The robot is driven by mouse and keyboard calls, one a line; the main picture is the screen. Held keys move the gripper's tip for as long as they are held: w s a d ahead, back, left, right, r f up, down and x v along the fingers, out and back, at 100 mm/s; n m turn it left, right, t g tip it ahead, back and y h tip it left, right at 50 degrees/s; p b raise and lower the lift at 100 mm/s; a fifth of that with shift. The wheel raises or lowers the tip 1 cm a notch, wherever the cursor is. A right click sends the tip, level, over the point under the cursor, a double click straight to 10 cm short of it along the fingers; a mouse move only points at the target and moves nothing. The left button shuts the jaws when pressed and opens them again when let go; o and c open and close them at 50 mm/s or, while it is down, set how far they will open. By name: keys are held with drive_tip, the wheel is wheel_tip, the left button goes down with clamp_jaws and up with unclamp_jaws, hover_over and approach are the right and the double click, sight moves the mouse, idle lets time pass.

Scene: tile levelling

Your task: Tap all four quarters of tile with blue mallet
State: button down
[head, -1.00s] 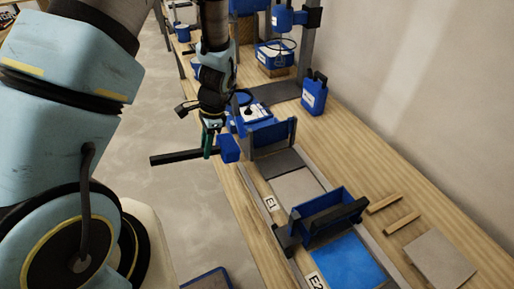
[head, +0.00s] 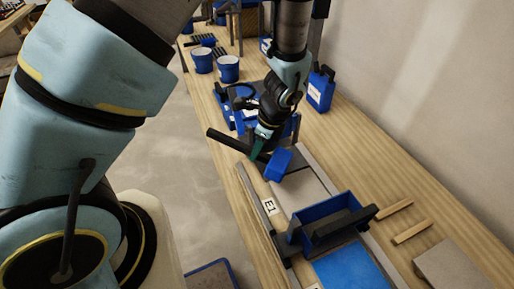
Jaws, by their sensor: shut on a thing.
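My gripper (head: 262,143) is shut on the blue mallet, whose dark handle points to the left. The mallet's blue head (head: 279,163) is above the far end of the grey tile (head: 296,194) on the bench, close to the dark strip there. I cannot tell whether the head touches anything. The tile lies between metal rails near the label E1. Its near end meets a blue open tray-like fixture (head: 324,213). My arm hides part of the far blue fixture.
A blue panel (head: 349,268) lies nearer on the bench. Two wooden strips (head: 393,208) and a loose grey tile (head: 451,266) lie at the right. A blue jug (head: 320,89) and blue buckets (head: 228,69) stand farther back.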

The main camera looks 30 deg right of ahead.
wheel_tip(320, 180, down, 6)
drive_tip(key=b, duration=0.4)
wheel_tip(320, 180, up, 5)
drive_tip(key=p, duration=0.4)
drive_tip(key=shift+f, duration=0.2)
wheel_tip(320, 180, down, 5)
drive_tip(key=b, duration=0.3)
drive_tip(key=shift+b, duration=0.35)
wheel_tip(320, 180, up, 5)
drive_tip(key=p, duration=0.4)
